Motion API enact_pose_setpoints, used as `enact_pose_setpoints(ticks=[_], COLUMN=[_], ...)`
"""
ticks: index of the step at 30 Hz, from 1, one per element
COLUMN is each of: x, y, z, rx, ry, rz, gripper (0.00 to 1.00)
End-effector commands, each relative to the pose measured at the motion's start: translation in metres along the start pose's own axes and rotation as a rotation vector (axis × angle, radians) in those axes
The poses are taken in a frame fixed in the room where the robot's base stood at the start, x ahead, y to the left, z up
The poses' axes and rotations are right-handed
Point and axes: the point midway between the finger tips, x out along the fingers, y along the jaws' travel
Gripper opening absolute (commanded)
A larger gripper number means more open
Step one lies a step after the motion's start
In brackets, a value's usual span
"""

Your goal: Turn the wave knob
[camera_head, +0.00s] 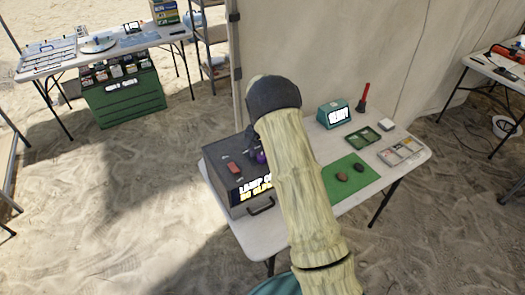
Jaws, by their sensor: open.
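A dark grey box (227,187) stands at the left end of the near white table, with a lit sign on its front, only partly readable as "LAMP". A small red piece (235,168) lies on its top. A small purple part (261,157) shows at the box's back right, beside my arm; I cannot tell whether it is the wave knob. My gripper (251,149) seems to be the dark shape above the box's back edge, mostly hidden behind my pale arm. Its fingertips and any contact with a knob are hidden.
The near table (405,170) also holds a green mat (345,188) with two stones, a green tray (363,140), a sectioned tray (400,151), a teal box (333,114) with a lit sign and a red-handled tool (363,99). A tent wall stands behind.

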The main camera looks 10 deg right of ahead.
Motion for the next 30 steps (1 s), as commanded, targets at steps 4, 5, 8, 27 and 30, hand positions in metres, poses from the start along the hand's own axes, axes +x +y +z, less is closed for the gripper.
enact_pose_setpoints(ticks=[4,5,8,27,30], x=[-0.005,-0.008,-0.020,-0.145,-0.161], y=[0.000,0.000,-0.001,-0.001,0.000], z=[0.000,0.000,-0.001,-0.001,-0.002], rx=[-0.001,-0.001,-0.001,0.000,0.002], ry=[0.001,0.001,0.003,0.004,0.003], rz=[-0.001,-0.001,-0.001,-0.002,-0.001], gripper=[0.56,0.56,0.56,0.56,0.56])
